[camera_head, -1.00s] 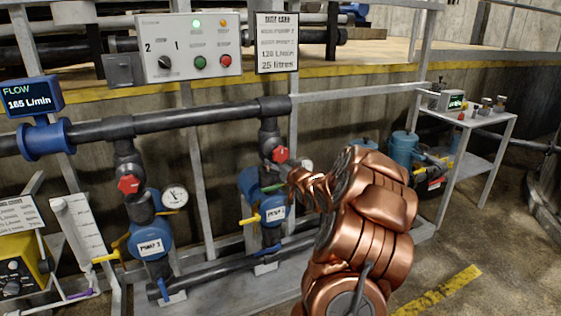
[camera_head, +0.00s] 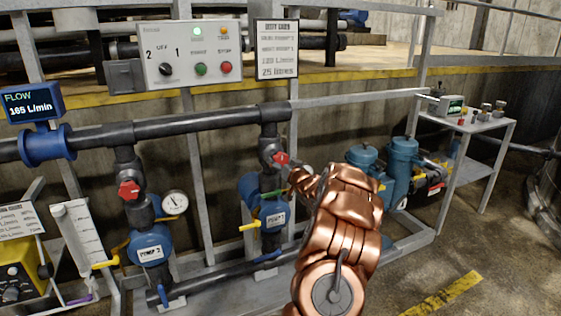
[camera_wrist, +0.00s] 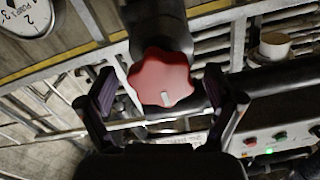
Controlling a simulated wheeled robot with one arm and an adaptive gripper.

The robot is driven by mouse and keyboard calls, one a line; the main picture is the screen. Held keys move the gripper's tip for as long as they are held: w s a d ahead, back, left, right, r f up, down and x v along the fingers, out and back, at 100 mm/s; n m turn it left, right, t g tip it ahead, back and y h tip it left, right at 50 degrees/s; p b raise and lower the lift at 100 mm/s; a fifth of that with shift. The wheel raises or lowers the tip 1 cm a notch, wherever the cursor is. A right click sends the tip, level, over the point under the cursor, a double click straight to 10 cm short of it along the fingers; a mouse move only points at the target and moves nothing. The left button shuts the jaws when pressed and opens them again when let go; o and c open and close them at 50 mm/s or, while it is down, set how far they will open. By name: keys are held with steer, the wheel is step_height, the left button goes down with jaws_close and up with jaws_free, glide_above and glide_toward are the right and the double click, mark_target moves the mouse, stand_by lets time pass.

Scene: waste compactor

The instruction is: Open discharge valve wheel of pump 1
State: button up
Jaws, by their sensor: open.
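The red valve wheel of the right-hand pump (camera_head: 281,158) sits on the vertical pipe above that pump (camera_head: 272,217), whose label is partly legible as PUMP. In the wrist view the red lobed wheel (camera_wrist: 160,76) with a white mark lies between the two fingers of my gripper (camera_wrist: 161,90). The fingers are open, one on each side, with gaps to the wheel. In the head view my copper-coloured arm reaches up to just right of the wheel; the gripper there is small and hard to make out.
Another red wheel (camera_head: 129,190) and pump (camera_head: 151,246) stand to the left, with a pressure gauge (camera_head: 175,202). A control panel (camera_head: 190,52) and duty card (camera_head: 277,48) hang above. The flow meter (camera_head: 33,102) reads 165 L/min. Blue canisters (camera_head: 402,165) and a trolley (camera_head: 468,125) stand right.

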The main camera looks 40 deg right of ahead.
steer(key=shift+w+d, duration=0.1)
steer(key=shift+w, duration=0.3)
steer(key=shift+c, duration=0.3)
steer(key=c, duration=1.1)
